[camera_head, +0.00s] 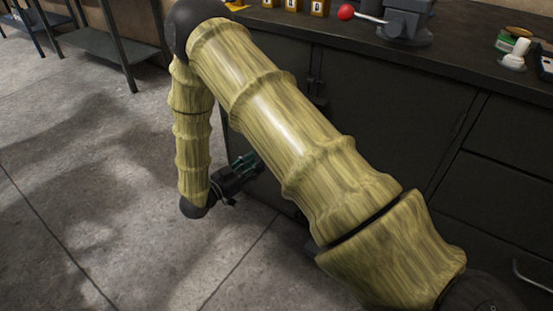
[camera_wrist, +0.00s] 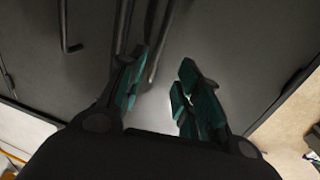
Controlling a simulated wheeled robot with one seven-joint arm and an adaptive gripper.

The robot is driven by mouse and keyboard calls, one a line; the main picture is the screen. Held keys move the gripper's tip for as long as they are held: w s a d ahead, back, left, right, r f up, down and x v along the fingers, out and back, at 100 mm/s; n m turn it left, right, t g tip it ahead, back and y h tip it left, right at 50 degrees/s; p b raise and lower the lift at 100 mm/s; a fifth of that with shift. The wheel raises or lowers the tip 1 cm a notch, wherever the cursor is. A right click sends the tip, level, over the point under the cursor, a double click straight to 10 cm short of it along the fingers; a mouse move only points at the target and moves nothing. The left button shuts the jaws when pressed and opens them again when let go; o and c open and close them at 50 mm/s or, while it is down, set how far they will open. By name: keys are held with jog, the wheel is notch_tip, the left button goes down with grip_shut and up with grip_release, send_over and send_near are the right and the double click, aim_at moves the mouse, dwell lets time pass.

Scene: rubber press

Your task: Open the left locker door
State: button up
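The left locker door (camera_head: 272,72) is a dark panel under the bench in the head view, mostly hidden behind my arm. It looks shut. My gripper (camera_head: 248,165), with teal fingers, is low in front of the locker. In the wrist view my gripper (camera_wrist: 163,82) has its two fingers apart with nothing held between them. Dark door panels fill the upper part of that view. One bar handle (camera_wrist: 159,42) runs down towards the gap between the fingertips. Another bar handle (camera_wrist: 66,28) is at the upper left. Contact with a handle cannot be told.
The bench top carries a grey press (camera_head: 404,20) with a red-knobbed lever (camera_head: 346,12), small labelled boxes (camera_head: 292,4) and a white item (camera_head: 516,55). Drawers (camera_head: 500,195) are at the right. A metal shelf rack (camera_head: 100,42) stands at the upper left. The concrete floor at left is clear.

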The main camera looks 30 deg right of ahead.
jog(key=shift+g, duration=0.3)
jog(key=d+b, duration=0.1)
jog(key=d, duration=0.2)
jog(key=w+d+b, duration=0.1)
jog(key=d, duration=0.3)
jog(key=w+d+b, duration=0.1)
jog(key=d, duration=0.2)
jog(key=shift+d, duration=0.3)
grip_shut()
